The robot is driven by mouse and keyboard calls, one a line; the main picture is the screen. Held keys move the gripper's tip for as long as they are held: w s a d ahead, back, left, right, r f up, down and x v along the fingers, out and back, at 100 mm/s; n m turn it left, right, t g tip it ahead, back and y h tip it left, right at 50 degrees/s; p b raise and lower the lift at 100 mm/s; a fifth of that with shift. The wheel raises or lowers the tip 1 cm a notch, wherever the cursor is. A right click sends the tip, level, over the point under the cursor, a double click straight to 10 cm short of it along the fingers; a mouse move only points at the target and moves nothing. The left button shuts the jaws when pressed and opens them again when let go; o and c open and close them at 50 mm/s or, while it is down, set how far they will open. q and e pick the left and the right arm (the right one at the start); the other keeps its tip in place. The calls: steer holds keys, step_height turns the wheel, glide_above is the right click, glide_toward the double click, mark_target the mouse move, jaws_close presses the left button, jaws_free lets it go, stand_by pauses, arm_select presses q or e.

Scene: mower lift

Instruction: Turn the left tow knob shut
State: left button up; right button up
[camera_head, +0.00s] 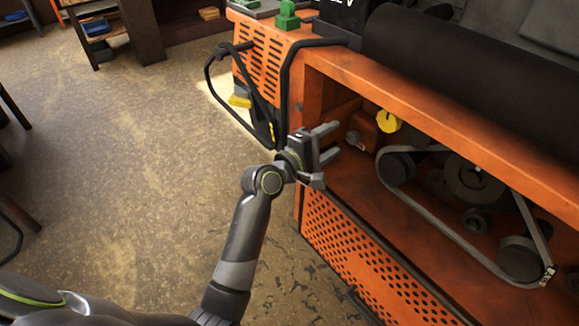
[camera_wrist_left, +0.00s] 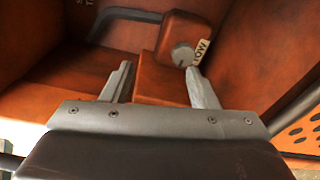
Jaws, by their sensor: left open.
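A round grey knob (camera_wrist_left: 183,55) with a slot line sits on an orange block (camera_wrist_left: 186,32) in the left wrist view. A pale label beside it reads TOW upside down (camera_wrist_left: 203,52). In the head view the small grey knob (camera_head: 353,137) is on the block inside the orange machine's open bay. My left gripper (camera_head: 336,140) is open and empty at the bay's left opening, its fingers pointing toward the block. In the left wrist view the gripper (camera_wrist_left: 160,70) has the knob just beyond the right fingertip, with no contact clearly visible. My right gripper is out of view.
A yellow disc (camera_head: 389,121) stands right of the block. A belt (camera_head: 440,222) runs round several pulleys deeper in the bay. The orange frame rail (camera_head: 450,120) crosses above, and a perforated panel (camera_head: 365,265) lies below. Clear floor (camera_head: 130,150) extends left.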

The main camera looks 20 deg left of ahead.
arm_select(q)
steer(key=p+v, duration=0.2)
steer(key=v, duration=1)
steer(key=shift+f+p, duration=0.35)
steer(key=shift+f, duration=0.25)
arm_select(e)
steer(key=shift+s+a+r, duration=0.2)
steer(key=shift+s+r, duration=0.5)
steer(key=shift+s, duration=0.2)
arm_select(q)
steer(key=shift+s, duration=0.1)
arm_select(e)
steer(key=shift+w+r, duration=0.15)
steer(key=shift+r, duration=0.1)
